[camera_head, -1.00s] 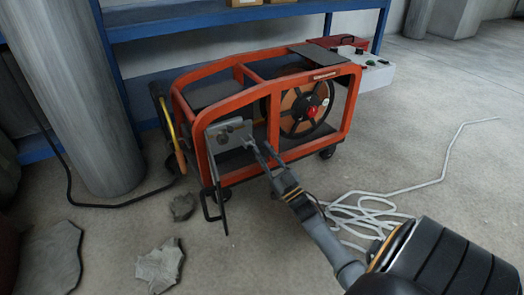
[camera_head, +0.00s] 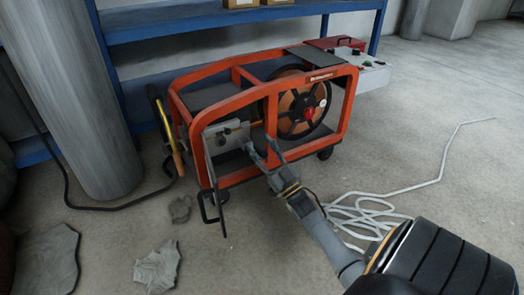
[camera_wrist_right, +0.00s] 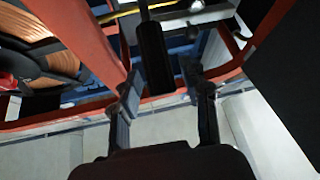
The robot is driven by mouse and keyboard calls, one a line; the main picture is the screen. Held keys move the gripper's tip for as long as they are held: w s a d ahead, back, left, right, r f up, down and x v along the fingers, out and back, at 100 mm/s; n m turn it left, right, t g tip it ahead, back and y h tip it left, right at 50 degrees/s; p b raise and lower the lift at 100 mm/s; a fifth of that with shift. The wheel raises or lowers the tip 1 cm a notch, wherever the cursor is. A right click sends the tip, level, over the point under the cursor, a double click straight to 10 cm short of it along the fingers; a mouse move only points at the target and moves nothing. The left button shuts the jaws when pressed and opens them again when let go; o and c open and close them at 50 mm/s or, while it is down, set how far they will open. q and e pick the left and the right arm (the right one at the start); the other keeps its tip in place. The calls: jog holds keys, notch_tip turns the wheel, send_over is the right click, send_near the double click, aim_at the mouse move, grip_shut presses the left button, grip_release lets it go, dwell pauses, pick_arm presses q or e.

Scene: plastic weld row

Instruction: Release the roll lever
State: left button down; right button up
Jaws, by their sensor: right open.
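The orange-framed machine (camera_head: 345,110) stands on the floor with a dark spoked reel (camera_head: 288,115) inside it. My right gripper (camera_head: 261,147) is open at the machine's front side, near a grey plate (camera_head: 228,136). In the right wrist view, a black cylindrical handle (camera_wrist_right: 154,58), which looks like the roll lever, points toward the open right gripper (camera_wrist_right: 166,90). The handle's end lies between the fingers, nearer the left one, with gaps on both sides. I cannot tell its depth relative to the fingertips. The handle is hard to make out in the head view. My left gripper is not in view.
A blue shelf (camera_head: 215,17) stands behind the machine, and a grey column (camera_head: 75,90) is at the left. A pale coiled cable (camera_head: 365,215) lies right of my forearm. Flat grey pieces (camera_head: 157,267) lie on the floor at lower left. Open floor is at right.

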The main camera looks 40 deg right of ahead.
notch_tip(320, 180, up, 8)
jog(key=shift+f, duration=0.25)
jog(key=shift+s, duration=0.1)
dwell(0.4)
